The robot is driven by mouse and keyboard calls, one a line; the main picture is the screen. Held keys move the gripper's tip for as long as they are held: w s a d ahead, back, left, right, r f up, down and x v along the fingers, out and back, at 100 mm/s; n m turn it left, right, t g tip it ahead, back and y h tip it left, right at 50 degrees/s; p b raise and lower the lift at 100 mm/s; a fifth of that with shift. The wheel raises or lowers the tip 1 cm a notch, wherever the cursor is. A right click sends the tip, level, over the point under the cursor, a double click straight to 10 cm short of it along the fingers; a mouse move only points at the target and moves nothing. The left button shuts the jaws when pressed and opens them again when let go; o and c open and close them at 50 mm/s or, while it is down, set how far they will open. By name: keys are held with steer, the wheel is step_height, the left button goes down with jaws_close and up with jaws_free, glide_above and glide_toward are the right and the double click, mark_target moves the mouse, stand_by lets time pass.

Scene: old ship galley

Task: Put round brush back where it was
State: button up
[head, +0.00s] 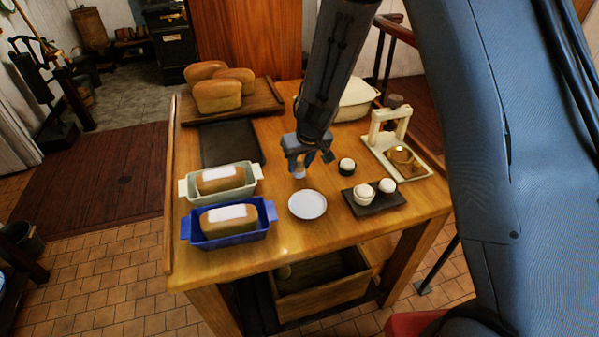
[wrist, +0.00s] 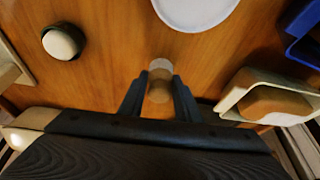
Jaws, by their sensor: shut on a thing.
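The round brush (head: 299,173) shows as a small pale piece below my gripper (head: 307,157) in the head view. In the wrist view my gripper (wrist: 159,100) has its two fingers on either side of the brush (wrist: 160,72), which looks pale and round-ended. My gripper is shut on it, above the wooden table and just behind the white plate (head: 307,204). I cannot tell whether the brush touches the table. Its upper part is partly hidden by the fingers.
A small dark pot with a white top (head: 346,166) stands close right of the brush. A dark tray (head: 389,203) holds white-topped pots. A cream stand (head: 384,142) is at the right. Green (head: 190,190) and blue (head: 256,227) loaf tins stand left; a dark flat tray (head: 230,143) lies behind.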

steer(key=shift+f+b, duration=1)
steer(key=shift+f, duration=0.05)
steer(key=shift+f, duration=0.2)
steer(key=o, duration=1)
steer(key=shift+c, duration=0.2)
steer(key=shift+r, duration=0.15)
